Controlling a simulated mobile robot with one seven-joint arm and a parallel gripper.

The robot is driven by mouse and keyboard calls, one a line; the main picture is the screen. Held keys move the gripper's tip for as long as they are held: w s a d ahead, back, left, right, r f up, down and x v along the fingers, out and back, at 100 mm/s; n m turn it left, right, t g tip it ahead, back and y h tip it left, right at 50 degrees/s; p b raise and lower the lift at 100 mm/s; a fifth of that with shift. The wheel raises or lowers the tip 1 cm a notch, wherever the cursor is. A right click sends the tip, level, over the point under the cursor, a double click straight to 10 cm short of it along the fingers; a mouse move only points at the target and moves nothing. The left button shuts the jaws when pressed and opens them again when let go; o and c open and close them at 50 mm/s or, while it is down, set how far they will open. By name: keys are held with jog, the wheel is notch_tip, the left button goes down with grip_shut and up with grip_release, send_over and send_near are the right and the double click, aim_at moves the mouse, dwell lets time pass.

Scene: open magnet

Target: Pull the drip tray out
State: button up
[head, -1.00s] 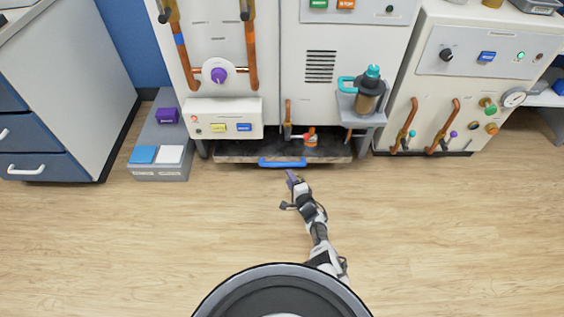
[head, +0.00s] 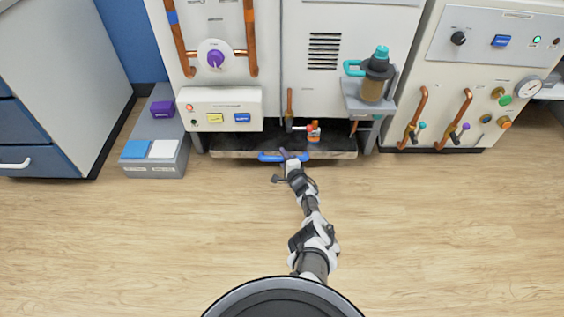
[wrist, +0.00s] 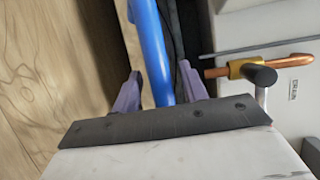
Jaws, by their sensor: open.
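The drip tray (head: 230,154) sits low under the white cabinet, a dark shallow tray with a pale front edge. Its blue bar handle (head: 268,157) is at the middle of the front; the handle also shows large in the wrist view (wrist: 153,50). My gripper (head: 286,157) is at the right part of the handle. In the wrist view my gripper (wrist: 160,90) is open, its two purple fingers on either side of the blue bar. Whether a finger touches the bar I cannot tell.
A copper drain pipe with a dark-handled valve (wrist: 258,74) is close to the right finger. An orange and red fitting (head: 313,133) stands above the tray. A grey step box (head: 155,150) stands to the left. The wood floor (head: 150,240) in front is clear.

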jog(key=shift+b+x, duration=0.5)
jog(key=shift+x, duration=0.4)
grip_shut()
